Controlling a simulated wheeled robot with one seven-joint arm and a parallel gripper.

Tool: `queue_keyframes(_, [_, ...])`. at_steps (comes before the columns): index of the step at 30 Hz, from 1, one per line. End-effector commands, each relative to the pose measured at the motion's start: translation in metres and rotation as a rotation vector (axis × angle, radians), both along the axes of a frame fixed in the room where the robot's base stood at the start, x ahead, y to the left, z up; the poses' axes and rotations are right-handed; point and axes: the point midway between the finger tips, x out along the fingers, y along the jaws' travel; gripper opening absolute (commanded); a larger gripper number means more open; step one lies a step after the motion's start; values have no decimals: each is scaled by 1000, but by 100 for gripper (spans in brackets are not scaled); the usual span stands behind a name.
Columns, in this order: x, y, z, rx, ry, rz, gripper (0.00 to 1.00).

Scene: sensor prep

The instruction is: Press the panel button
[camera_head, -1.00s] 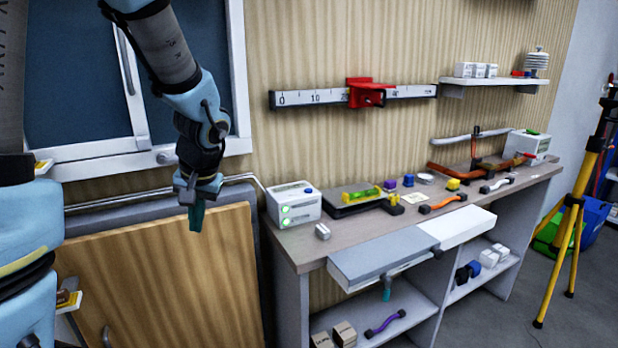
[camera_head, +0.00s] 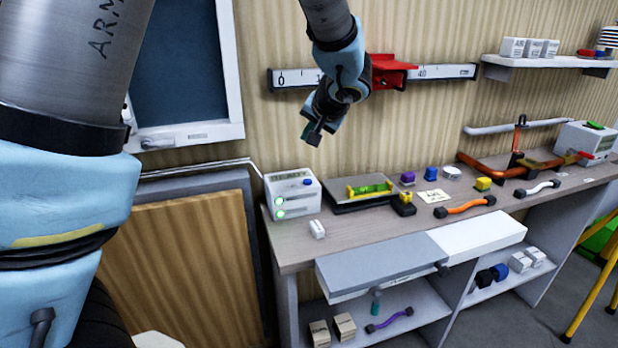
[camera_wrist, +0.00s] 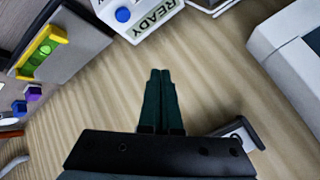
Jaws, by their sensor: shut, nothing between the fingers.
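A white panel box (camera_head: 291,196) stands at the left end of the workbench. My gripper (camera_head: 312,133) is above and slightly right of the box, against the wall in the picture, apart from the button. In the wrist view my gripper's dark green fingers (camera_wrist: 161,75) are together, with nothing between them.
A level (camera_head: 370,189) on a dark plate lies right of the box. A small white block (camera_head: 317,229) sits in front. A ruler rail (camera_head: 445,72) with a red clamp (camera_head: 391,70) is on the wall above. A grey drawer (camera_head: 380,267) sits under the bench top.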

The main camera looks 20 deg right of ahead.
Motion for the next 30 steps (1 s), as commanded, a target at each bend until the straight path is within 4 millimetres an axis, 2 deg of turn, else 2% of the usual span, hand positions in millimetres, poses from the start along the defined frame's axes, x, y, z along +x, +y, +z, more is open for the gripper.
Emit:
queue_keyframes(14, [0,0,-8,1,1,1,0])
queue_keyframes(20, [0,1,-28,2,2,1,0])
queue_keyframes(30, [0,0,-77,0,1,0,0])
